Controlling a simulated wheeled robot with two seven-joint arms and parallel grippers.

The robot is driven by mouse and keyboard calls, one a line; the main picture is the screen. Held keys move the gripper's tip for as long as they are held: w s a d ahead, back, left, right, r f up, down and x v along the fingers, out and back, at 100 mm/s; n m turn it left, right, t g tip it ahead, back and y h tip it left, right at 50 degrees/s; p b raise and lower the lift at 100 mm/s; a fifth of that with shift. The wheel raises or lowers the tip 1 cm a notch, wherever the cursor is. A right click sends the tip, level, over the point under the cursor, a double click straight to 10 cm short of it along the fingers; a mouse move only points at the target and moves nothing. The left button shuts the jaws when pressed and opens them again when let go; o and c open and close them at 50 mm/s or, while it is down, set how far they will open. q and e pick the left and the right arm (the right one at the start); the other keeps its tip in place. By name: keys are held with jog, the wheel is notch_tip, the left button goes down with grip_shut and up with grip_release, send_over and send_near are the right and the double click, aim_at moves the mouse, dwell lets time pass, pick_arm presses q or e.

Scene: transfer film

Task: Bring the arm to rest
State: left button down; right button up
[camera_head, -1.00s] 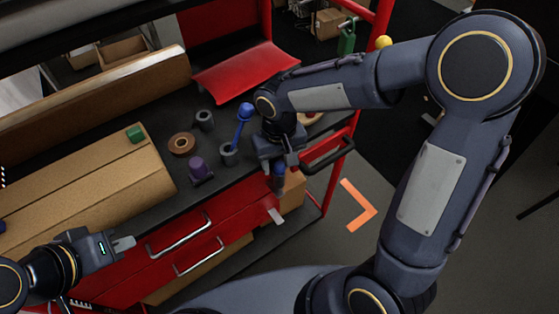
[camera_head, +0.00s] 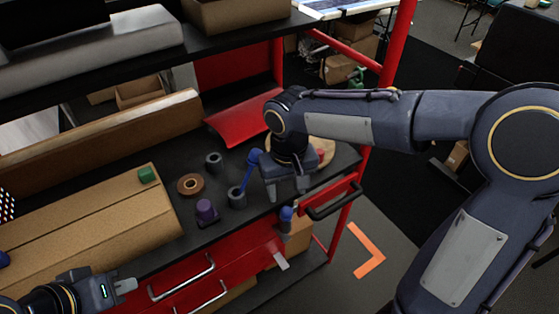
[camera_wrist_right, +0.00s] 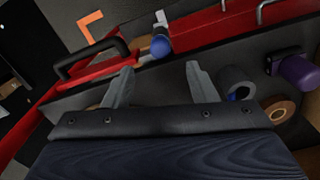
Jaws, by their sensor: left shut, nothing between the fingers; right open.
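My right gripper (camera_head: 288,194) hangs over the front right of the black worktop, its two fingers apart and nothing between them. It also shows in the right wrist view (camera_wrist_right: 158,72), open and empty. A blue-topped item (camera_head: 286,213) is just below it at the worktop's front edge; it also shows in the right wrist view (camera_wrist_right: 160,46), beyond the fingertips. My left gripper (camera_head: 125,286) is at the lower left, shut and empty, in front of the cardboard box (camera_head: 85,235).
On the worktop stand a grey cup (camera_head: 237,198) with a blue tool (camera_head: 249,172), a purple item (camera_head: 206,210), a brown roll (camera_head: 190,184) and a grey ring (camera_head: 213,160). A shelf (camera_head: 240,38) crosses above.

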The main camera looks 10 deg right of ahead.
jog(key=s+d+r+m+t+y, duration=0.1)
jog(key=s+d, duration=0.3)
jog(key=s, duration=0.4)
jog(key=s+d+r+m+t+y, duration=0.1)
jog(key=s+d+t, duration=0.3)
jog(key=s, duration=0.4)
jog(key=shift+d+r+m+t+y, duration=0.3)
jog(key=shift+d+y, duration=0.25)
jog(key=shift+y, duration=0.35)
